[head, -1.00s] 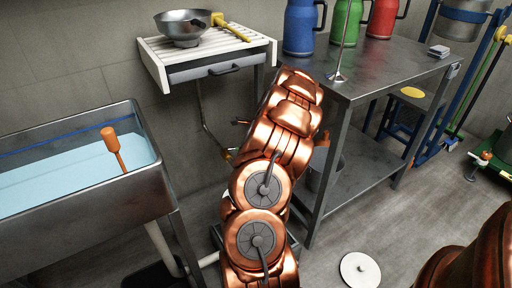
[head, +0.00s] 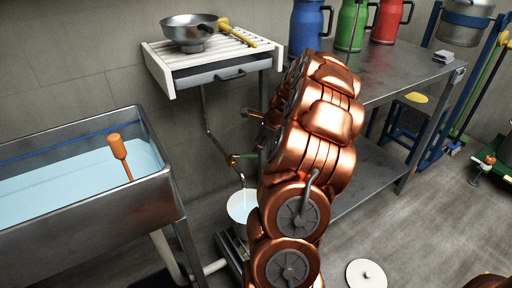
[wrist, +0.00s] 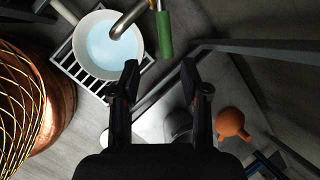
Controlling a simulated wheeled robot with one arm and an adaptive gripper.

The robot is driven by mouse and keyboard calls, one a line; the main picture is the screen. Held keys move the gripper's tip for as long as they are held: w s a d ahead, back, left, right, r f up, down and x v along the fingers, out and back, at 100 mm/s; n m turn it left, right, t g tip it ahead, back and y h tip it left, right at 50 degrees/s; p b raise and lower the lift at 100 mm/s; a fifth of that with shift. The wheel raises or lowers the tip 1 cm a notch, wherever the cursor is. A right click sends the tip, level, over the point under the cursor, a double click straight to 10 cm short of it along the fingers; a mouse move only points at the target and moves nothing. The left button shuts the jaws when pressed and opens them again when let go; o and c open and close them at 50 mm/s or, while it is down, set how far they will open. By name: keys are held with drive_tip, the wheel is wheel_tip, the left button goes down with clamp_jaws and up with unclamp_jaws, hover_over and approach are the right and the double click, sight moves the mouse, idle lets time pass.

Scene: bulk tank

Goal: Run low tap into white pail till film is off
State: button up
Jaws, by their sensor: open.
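The white pail (head: 238,205) stands under the low tap (head: 232,158), partly hidden by my arm in the head view. In the wrist view the white pail (wrist: 77,50) holds pale blue liquid, with the tap's spout (wrist: 122,24) over it. The tap's green handle (wrist: 165,36) is just beyond my fingertips. I cannot make out a film on the liquid, or tell for sure whether the tap runs. My gripper (wrist: 160,78) is open and empty, its fingers apart and not touching the handle. In the head view my arm mostly hides it.
The pail sits on a slatted grate (wrist: 67,62). A steel tank (head: 90,215) with pale blue liquid and an orange-headed tool (head: 118,147) is at left. A steel table (head: 400,72) with jugs stands right. A white disc (head: 366,274) lies on the floor.

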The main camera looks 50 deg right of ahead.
drive_tip(key=w+a+r+n+g+y+p, duration=0.1)
drive_tip(key=a+r+n+p, duration=0.7)
drive_tip(key=a+r+p, duration=0.4)
drive_tip(key=shift+w+a+r+y, duration=0.3)
drive_tip(key=shift+w+a+r, duration=0.05)
drive_tip(key=shift+a+r, duration=2.7)
drive_tip(key=shift+f+g, duration=0.15)
drive_tip(key=shift+g, duration=0.15)
